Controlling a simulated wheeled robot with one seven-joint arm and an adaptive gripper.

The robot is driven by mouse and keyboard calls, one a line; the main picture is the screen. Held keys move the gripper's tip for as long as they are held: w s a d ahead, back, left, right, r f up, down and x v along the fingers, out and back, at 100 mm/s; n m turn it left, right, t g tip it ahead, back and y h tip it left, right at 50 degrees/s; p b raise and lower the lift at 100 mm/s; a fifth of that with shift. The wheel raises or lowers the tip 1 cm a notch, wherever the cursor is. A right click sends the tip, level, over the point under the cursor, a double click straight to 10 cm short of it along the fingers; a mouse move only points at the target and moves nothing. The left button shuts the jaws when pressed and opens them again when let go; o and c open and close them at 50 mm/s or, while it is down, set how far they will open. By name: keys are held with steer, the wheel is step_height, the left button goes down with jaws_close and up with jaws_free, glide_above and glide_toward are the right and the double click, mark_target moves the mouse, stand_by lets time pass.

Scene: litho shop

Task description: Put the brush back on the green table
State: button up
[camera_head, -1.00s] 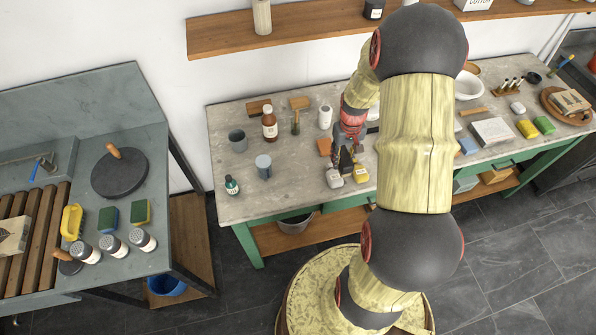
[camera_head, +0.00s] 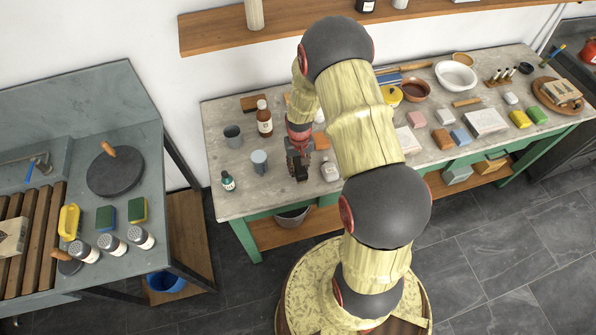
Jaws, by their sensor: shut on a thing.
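The green table (camera_head: 235,207) has a grey worn top and a green frame. My gripper (camera_head: 299,170) is over its front part, left of centre, pointing down. It is shut on a small dark thing, perhaps the brush; the fingers and the small size hide its shape. I cannot tell whether the held thing touches the tabletop. My arm hides part of the table behind and to the right.
A brown bottle (camera_head: 264,118), a dark grey cup (camera_head: 232,136) and a small green bottle (camera_head: 228,181) stand on the left part. A white bowl (camera_head: 456,76), pale blocks and sponges crowd the right part. Bare tabletop shows between the green bottle and my gripper.

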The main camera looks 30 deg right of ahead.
steer(key=shift+w+a+f, duration=0.1)
steer(key=shift+a+f, duration=0.05)
steer(key=shift+f, duration=1.55)
steer(key=shift+f, duration=0.15)
steer(key=o, duration=1.1)
steer(key=shift+c, duration=0.2)
steer(key=shift+o, duration=0.2)
